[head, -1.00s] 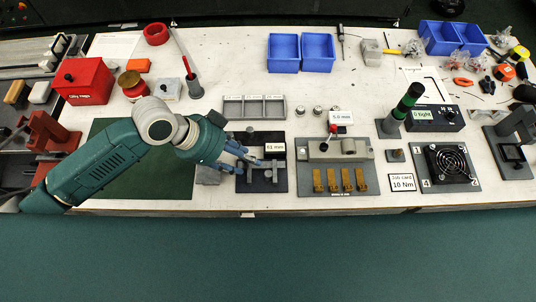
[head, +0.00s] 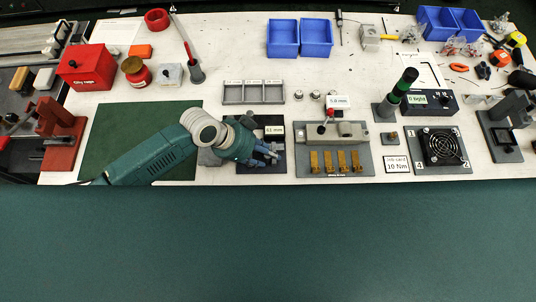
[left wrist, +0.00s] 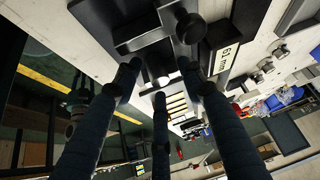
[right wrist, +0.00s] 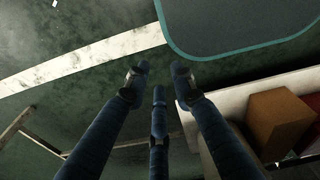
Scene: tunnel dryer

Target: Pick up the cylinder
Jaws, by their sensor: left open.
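In the head view my left gripper (head: 274,152) is low over the black fixture plate (head: 270,166) with the 61 mm card. In the left wrist view its three blue fingers (left wrist: 158,76) are spread, with nothing visible between them. A dark, round-ended cylindrical part (left wrist: 190,28) sits at the fixture just beyond the fingertips; I cannot tell if it is loose or part of the fixture. Several small silver cylinders (head: 315,95) stand upright behind the fixtures, clear of the gripper. My right gripper (right wrist: 158,76) is open and empty, away from the bench top; the head view does not show it.
A grey three-compartment tray (head: 253,103) lies behind the fixture. A grey block fixture with brass pieces (head: 335,167) stands to its right. A green mat (head: 105,150) lies left, under my arm. Blue bins (head: 283,38) stand at the back. The right wrist view shows floor (right wrist: 60,110).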

